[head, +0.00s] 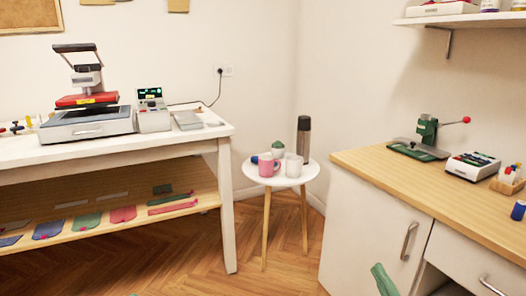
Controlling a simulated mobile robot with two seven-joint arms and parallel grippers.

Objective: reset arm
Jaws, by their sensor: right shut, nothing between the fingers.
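My right gripper (382,279) shows as a green shape at the bottom edge, in front of the white cabinet. It is shut and holds nothing. The rest of my right arm is cut off by the frame.
A small round white table (287,181) in the corner holds a pink mug (267,166), a white mug (291,166) and a dark bottle (303,138). A white workbench (180,139) with a heat press (88,110) stands left. A wooden counter (388,171) on the right bears a green hand press (424,137). The floor between is clear.

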